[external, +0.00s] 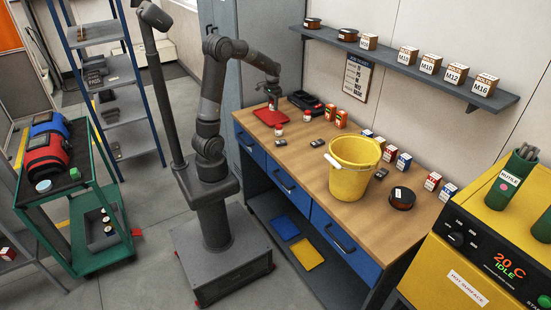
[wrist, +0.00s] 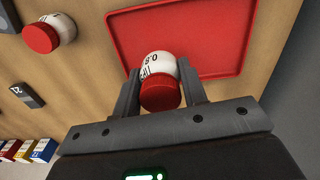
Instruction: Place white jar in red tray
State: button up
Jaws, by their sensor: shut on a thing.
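The red tray (external: 266,117) lies flat on the far left part of the workbench. In the wrist view the tray (wrist: 215,40) fills the top right, its rim reaching behind my fingers. My gripper (external: 272,97) is over the tray. In the wrist view my gripper (wrist: 160,90) is shut on a white jar (wrist: 158,64) with a red lid and a dark "0.8" mark. The jar overlaps the tray's edge in that view; I cannot tell whether it touches the tray. Another white jar with a red lid (wrist: 50,33) stands on the wood beside the tray.
A yellow bucket (external: 354,172) stands mid-bench. Small labelled boxes (external: 390,153) line the bench's back. A dark case (external: 304,102) is behind the tray. A wall shelf (external: 400,62) runs above. Bare wood lies in front of the bucket.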

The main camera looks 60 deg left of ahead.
aim_at(271, 116)
jog(key=a, duration=0.1)
jog(key=a+f, duration=0.2)
jog(key=shift+w+a, duration=0.15)
jog(key=shift+w, duration=0.15)
jog(key=shift+f, duration=2.05)
jog(key=o, duration=1)
jog(key=shift+f, duration=0.15)
jog(key=shift+r, duration=6.25)
